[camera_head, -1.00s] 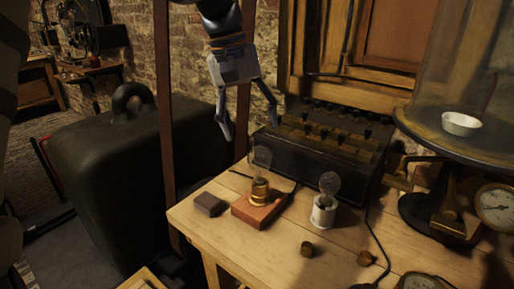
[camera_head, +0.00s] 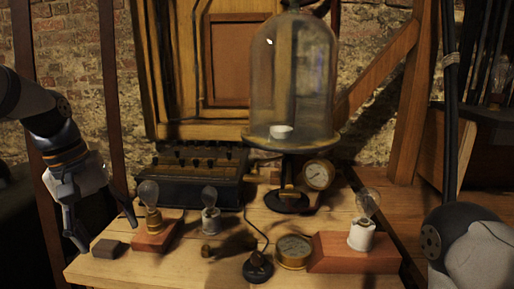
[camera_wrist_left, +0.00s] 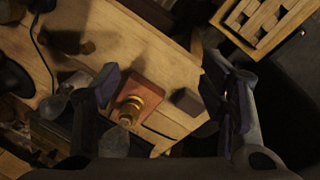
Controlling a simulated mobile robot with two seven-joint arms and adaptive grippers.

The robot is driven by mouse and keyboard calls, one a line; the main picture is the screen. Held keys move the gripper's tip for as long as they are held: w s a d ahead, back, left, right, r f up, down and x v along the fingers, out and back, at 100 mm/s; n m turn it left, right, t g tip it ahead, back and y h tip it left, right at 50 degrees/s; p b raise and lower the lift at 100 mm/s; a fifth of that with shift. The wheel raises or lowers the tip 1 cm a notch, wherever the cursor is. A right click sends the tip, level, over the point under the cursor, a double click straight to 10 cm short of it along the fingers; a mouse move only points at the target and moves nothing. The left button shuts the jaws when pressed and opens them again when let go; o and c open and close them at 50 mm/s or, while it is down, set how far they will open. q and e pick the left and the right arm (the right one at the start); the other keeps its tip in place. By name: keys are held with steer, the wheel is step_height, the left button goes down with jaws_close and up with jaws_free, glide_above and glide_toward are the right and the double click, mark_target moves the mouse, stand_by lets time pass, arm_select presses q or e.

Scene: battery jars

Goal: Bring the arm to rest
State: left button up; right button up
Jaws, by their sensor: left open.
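My left gripper (camera_head: 106,229) is open and empty at the left end of the wooden table, its fingers pointing down. In the head view it hangs in front of the left end, near a small dark block (camera_head: 107,249) and a bulb on a brass socket and wooden base (camera_head: 153,236). The left wrist view shows its two spread fingers (camera_wrist_left: 160,88) with the wooden base (camera_wrist_left: 138,97) and the dark block (camera_wrist_left: 187,101) below and between them, apart from the fingers. My right arm shows at the lower right of the head view; its gripper is not seen.
A slatted wooden crate (camera_wrist_left: 262,25) shows in the wrist view.

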arm_select(q)
steer(key=s+d+f+m+g, duration=0.1)
steer(key=s+d+f, duration=0.15)
steer(key=f, duration=0.85)
steer(key=s+d+f+m, duration=0.1)
steer(key=s+f, duration=0.2)
steer(key=f, duration=0.7)
steer(key=s+f+m, duration=0.1)
steer(key=s+f, duration=0.3)
steer(key=s, duration=0.5)
steer(key=s+d+f+m+g+y, duration=0.1)
steer(key=s+f, duration=0.3)
steer(key=s, duration=0.5)
steer(key=s+d+f+m, duration=0.1)
steer(key=s+f, duration=0.3)
steer(key=s, duration=0.6)
steer(key=shift+g+y, duration=0.3)
steer(key=shift+y, duration=0.1)
